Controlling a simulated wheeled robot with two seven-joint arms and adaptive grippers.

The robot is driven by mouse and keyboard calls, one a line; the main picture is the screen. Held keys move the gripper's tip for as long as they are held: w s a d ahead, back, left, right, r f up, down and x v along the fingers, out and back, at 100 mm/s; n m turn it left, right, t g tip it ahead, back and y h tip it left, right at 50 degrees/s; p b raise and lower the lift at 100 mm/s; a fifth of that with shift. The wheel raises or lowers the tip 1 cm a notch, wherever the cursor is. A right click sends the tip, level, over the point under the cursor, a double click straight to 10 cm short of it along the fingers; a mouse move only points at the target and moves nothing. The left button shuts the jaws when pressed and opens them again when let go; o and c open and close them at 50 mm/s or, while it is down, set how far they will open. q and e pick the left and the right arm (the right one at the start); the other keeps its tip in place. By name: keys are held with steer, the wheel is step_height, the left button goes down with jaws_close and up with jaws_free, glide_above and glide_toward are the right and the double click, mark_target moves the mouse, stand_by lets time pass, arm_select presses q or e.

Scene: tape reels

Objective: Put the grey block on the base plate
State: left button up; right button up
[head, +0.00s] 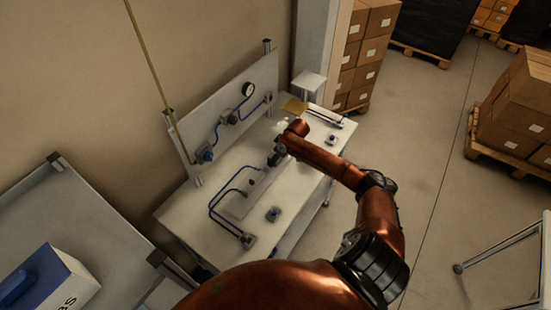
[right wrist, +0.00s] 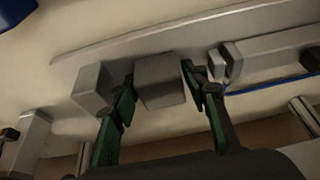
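In the right wrist view a plain grey block (right wrist: 161,82) sits between the two green-padded fingers of my right gripper (right wrist: 158,85). The block is hidden there by my gripper and arm. My left gripper is not in view.
Another grey block (right wrist: 93,88) stands close beside the left finger, and a grey bracket (right wrist: 226,62) is near the right finger. The table (head: 180,207) also bears blue tubing (head: 212,202) and small fittings (head: 273,214). An upright panel (head: 220,105) with a gauge (head: 248,90) stands behind.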

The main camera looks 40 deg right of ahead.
steer(key=shift+o, duration=1.2)
steer(key=shift+r, duration=0.1)
steer(key=v, duration=1.2)
steer(key=shift+s, duration=0.1)
